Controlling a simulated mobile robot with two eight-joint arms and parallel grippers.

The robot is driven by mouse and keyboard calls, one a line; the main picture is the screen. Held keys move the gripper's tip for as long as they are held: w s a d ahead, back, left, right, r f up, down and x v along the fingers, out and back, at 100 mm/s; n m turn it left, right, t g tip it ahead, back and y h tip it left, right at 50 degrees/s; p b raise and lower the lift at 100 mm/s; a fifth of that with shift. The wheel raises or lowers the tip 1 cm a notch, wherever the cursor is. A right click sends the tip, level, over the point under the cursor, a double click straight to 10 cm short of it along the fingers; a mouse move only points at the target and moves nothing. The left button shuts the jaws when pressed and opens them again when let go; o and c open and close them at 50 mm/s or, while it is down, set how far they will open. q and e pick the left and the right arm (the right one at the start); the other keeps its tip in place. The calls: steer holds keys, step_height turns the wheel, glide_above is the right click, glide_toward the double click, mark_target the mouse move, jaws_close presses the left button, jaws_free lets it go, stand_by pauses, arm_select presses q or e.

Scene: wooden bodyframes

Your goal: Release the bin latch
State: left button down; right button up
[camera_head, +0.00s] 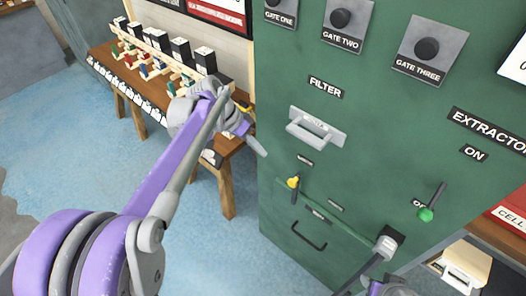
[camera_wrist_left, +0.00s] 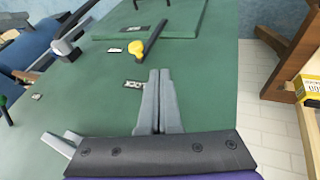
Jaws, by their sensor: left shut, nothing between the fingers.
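The bin latch appears to be the dark lever with a yellow end (camera_head: 293,183) on the green cabinet front, just above the bin panel. It also shows in the left wrist view as a grey bar with a yellow knob (camera_wrist_left: 136,47). The bin panel (camera_head: 340,262) sits flush and has a dark pull handle (camera_head: 309,236). My left gripper (camera_head: 259,149) is shut and empty, above and left of the latch and apart from it. Its closed fingers (camera_wrist_left: 159,76) point toward the latch in the wrist view. My right gripper's fingers are not visible.
The filter handle (camera_head: 316,129) is above the latch. A grey lever (camera_head: 383,247) and a green-knobbed lever (camera_head: 426,213) stick out at the right. A wooden bench (camera_head: 229,171) with small parts stands left of the cabinet. Blue floor is clear at the left.

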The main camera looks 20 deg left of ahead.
arm_select(q)
steer(key=d+f, duration=0.7)
steer(key=shift+f, duration=0.25)
steer(key=shift+d, duration=0.1)
steer(key=shift+s+d+r+y, duration=0.1)
steer(key=shift+d+y, duration=0.2)
steer(key=shift+y, duration=0.1)
